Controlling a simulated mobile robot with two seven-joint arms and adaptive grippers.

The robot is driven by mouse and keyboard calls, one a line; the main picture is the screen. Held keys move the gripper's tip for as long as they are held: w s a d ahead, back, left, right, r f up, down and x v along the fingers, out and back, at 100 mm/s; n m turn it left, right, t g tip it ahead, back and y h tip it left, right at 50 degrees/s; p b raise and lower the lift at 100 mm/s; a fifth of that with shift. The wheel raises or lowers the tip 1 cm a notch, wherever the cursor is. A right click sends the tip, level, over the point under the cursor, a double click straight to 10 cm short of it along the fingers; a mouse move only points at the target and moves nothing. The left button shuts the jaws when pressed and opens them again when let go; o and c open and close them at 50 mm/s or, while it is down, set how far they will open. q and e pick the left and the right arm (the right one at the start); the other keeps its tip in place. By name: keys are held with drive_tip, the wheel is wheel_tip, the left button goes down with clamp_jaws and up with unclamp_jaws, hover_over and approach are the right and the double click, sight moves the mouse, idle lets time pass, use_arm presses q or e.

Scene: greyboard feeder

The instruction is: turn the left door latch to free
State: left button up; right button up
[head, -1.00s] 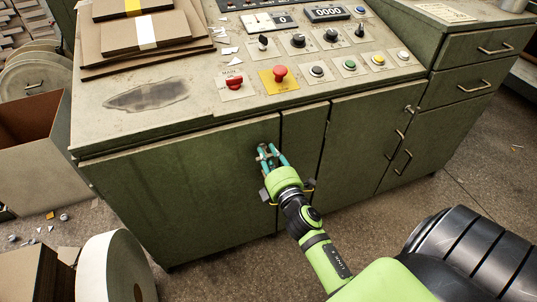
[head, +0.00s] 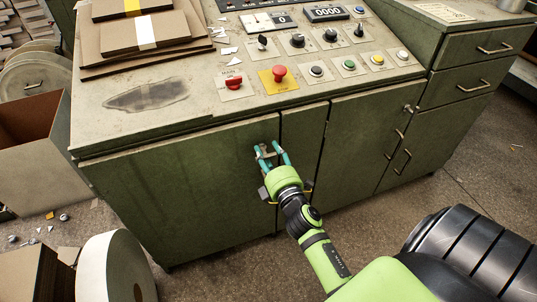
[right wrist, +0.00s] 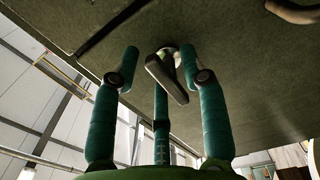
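The left door latch (right wrist: 166,78) is a small pale metal lever on the green cabinet door (head: 185,185). In the right wrist view it slants from its round pivot down to the right. My right gripper (head: 267,149) is at the latch, near the door's upper right corner. Its teal fingers (right wrist: 160,68) stand apart, one on each side of the latch, with a third finger below. The lever's lower end is close to the right finger; I cannot tell whether they touch. In the head view the fingers mostly hide the latch. My left gripper is not in view.
Above the doors is a control panel with a red mushroom button (head: 279,72), a red knob (head: 234,82) and several switches. Another latch (head: 407,108) and door handles (head: 404,160) are to the right. A white roll (head: 103,268) and an open carton (head: 40,165) stand left.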

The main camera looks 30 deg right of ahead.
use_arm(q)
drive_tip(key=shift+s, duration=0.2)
use_arm(e)
drive_tip(key=shift+s+f, duration=0.1)
drive_tip(key=shift+s, duration=0.05)
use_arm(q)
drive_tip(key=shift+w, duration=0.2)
use_arm(e)
drive_tip(key=v, duration=0.7)
drive_tip(key=shift+s+a, duration=0.1)
